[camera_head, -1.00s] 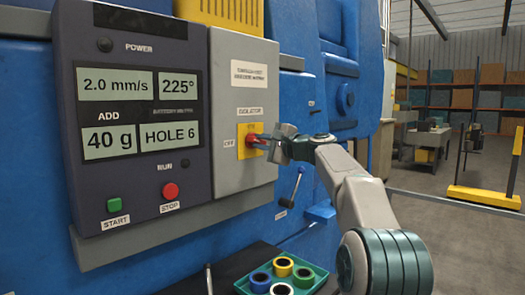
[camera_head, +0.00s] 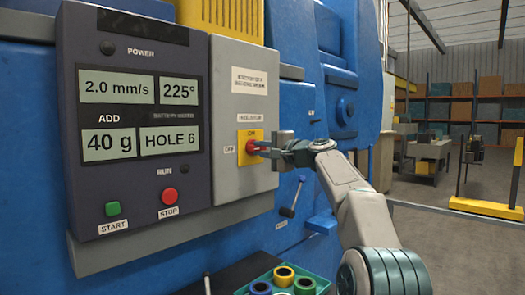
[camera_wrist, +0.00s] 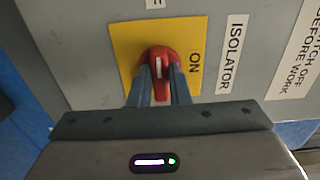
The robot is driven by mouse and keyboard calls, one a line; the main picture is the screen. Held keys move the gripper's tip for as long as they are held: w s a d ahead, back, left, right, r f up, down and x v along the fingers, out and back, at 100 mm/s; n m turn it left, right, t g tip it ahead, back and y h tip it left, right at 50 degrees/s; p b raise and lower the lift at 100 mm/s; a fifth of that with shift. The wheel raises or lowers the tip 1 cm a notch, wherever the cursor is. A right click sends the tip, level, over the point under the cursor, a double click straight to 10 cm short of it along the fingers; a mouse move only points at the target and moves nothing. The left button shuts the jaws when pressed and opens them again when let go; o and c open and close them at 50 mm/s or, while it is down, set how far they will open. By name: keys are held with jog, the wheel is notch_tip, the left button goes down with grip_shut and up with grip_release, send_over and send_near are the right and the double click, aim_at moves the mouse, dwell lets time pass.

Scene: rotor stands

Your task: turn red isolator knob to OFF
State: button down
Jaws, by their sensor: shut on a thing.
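The red isolator knob (camera_head: 251,146) sits on a yellow plate (camera_head: 242,137) on the grey panel, with ON above it and OFF to its left. In the wrist view the knob (camera_wrist: 160,57) shows a white mark running up and down the picture, in line with a cut-off label at the top edge. The printed ON is to the right of the knob. My gripper (camera_head: 264,148) reaches in from the right and is shut on the knob. In the wrist view its two fingers (camera_wrist: 159,88) lie on either side of the knob's handle.
The dark control box (camera_head: 135,120) with displays, a green start button (camera_head: 113,208) and a red stop button (camera_head: 169,195) is left of the knob. A green tray (camera_head: 318,275) with coloured rings is lower down.

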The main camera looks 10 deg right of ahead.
jog(key=c, duration=1.4)
grip_release()
jog(key=shift+o, duration=0.2)
jog(key=shift+s+d+f+b, duration=0.1)
jog(key=shift+s+d+b, duration=0.25)
jog(key=shift+s+d, duration=0.05)
jog(key=b+v, duration=0.4)
jog(key=v, duration=0.8)
jog(key=shift+s+d, duration=0.15)
jog(key=shift+s, duration=0.2)
